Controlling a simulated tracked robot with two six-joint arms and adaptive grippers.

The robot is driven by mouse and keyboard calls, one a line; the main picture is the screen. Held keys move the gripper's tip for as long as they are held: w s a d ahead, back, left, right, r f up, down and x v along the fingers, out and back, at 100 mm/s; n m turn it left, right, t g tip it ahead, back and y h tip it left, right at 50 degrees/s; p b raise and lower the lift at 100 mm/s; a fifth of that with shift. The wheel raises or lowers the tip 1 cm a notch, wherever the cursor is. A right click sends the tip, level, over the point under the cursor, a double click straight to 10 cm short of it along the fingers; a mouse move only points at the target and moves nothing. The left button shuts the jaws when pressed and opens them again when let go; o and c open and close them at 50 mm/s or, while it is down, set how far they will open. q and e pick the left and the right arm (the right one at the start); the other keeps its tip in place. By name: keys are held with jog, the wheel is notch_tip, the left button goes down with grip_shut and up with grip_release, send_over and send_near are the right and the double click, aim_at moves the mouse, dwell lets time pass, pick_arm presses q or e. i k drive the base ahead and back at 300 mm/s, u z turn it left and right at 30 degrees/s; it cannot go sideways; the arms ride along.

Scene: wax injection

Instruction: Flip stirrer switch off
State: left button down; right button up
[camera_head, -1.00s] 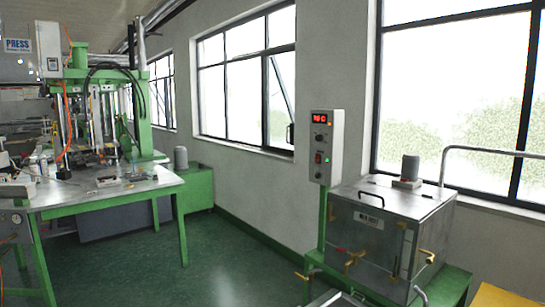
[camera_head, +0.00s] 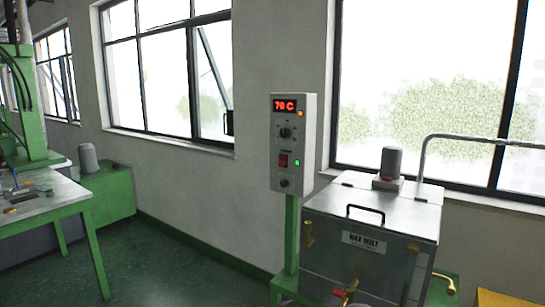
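A pale grey control box (camera_head: 309,142) stands on a green post in the middle of the view. Its front has a red display reading 70 C (camera_head: 285,105), an orange lamp, a black knob (camera_head: 285,132), a red rocker switch (camera_head: 283,160) with a green lit lamp (camera_head: 297,163) beside it, and a lower black knob (camera_head: 284,183). The switch's own position is too small to tell. To its right stands the steel wax melt tank (camera_head: 378,225), with a grey motor (camera_head: 390,164) on its lid. Neither gripper is in view.
A green-framed work table (camera_head: 45,208) stands at the left, with a green cabinet (camera_head: 102,199) behind it. Green floor lies open between table and tank. A bent metal rail (camera_head: 480,139) stands right of the tank; something yellow (camera_head: 500,298) is at the lower right.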

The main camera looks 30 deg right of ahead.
aim_at(283, 158)
jog(key=z, duration=0.5)
jog(key=i, duration=1.15)
jog(key=z, duration=0.95)
jog(key=i, duration=0.35)
jog(key=z, duration=0.25)
jog(key=k, duration=0.9)
jog(key=z, duration=0.15)
jog(key=i, duration=0.9)
jog(key=u, duration=0.05)
